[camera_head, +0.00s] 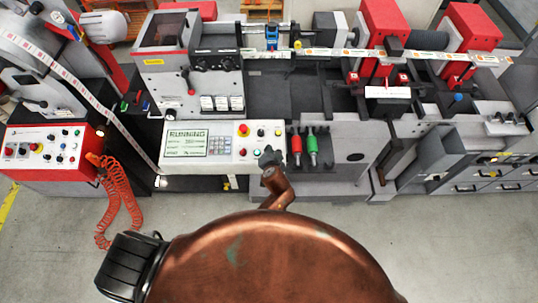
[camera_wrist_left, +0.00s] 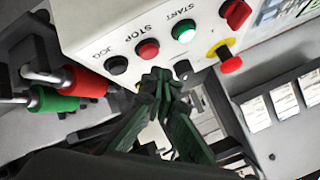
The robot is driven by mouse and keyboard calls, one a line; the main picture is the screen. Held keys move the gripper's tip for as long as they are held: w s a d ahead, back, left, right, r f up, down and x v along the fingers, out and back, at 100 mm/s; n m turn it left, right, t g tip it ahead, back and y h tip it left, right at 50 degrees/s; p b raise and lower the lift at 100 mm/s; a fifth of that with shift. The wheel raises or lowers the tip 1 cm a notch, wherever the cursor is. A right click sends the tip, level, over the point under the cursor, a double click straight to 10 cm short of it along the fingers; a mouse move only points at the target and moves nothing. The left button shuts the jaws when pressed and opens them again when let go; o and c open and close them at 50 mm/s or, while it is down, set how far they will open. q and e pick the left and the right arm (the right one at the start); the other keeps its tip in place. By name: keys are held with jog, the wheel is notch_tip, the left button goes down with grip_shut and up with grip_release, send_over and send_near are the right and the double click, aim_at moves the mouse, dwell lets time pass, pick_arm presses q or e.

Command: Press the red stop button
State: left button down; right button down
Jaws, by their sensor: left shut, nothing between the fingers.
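The red stop button (camera_wrist_left: 147,49) shows in the left wrist view on a pale panel, under the label STOP. It sits between the lit green START button (camera_wrist_left: 184,32) and the black JOG button (camera_wrist_left: 116,65). My left gripper (camera_wrist_left: 157,80) is shut and empty, its tips just below the stop button in the picture; I cannot tell whether they touch. In the head view my left gripper (camera_head: 269,157) is at the lower right of the control panel (camera_head: 212,170), and the stop button is hidden there. My right gripper is not in view.
A red mushroom knob on a yellow base (camera_wrist_left: 230,63) and a red rotary switch (camera_wrist_left: 236,13) are close by. The panel's display (camera_head: 187,143) reads RUNNING.

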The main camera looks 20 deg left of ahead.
pick_arm(q)
jog(key=shift+f, duration=0.2)
dwell(0.8)
jog(key=shift+f, duration=0.1)
dwell(0.4)
jog(key=shift+f, duration=0.3)
jog(key=shift+w+f+b, duration=0.15)
jog(key=shift+f+b, duration=0.35)
jog(key=shift+b, duration=0.1)
dwell(0.6)
jog(key=shift+a, duration=0.1)
jog(key=shift+r+p, duration=0.9)
jog(key=shift+p, duration=0.05)
